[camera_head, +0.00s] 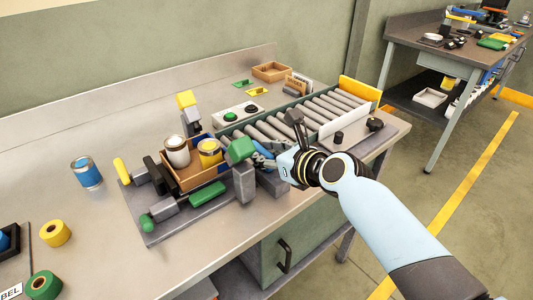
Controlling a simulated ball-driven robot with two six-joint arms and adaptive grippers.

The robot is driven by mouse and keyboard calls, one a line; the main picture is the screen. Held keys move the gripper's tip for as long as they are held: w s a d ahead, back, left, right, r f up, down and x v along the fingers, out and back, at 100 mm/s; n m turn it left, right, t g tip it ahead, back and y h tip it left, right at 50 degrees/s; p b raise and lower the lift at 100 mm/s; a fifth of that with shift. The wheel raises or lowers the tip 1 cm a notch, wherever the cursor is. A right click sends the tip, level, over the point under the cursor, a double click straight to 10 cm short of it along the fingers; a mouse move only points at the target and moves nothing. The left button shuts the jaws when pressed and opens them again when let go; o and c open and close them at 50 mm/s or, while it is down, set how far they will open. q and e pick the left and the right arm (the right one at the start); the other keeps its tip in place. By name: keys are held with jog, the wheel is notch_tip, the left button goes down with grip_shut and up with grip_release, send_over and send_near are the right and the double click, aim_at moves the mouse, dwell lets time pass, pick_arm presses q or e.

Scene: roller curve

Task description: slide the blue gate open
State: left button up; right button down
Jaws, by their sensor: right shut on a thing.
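My right gripper (258,157) reaches in from the lower right to the near end of the roller track. It is shut, with saturated blue of what looks like the blue gate (263,149) at its fingers; the fingers hide much of it, so the exact grip is unclear. A green block (239,150) sits just left of the fingertips. My left gripper is not in view.
The roller conveyor (310,112) runs back right to a yellow end plate (359,91). A button box (240,114) stands behind it. A blue can (86,171), yellow roll (55,233) and green roll (44,285) are at left. Bare bench lies front centre.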

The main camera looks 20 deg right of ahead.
jog(key=s, duration=0.1)
jog(key=s+d+p, duration=0.1)
jog(key=s+p, duration=0.1)
jog(key=s, duration=0.1)
jog(key=shift+d+r, duration=0.1)
jog(key=shift+d, duration=0.15)
jog(key=c, duration=1.2)
grip_release()
jog(key=shift+s, duration=0.2)
jog(key=shift+o, duration=0.2)
jog(key=v, duration=1.2)
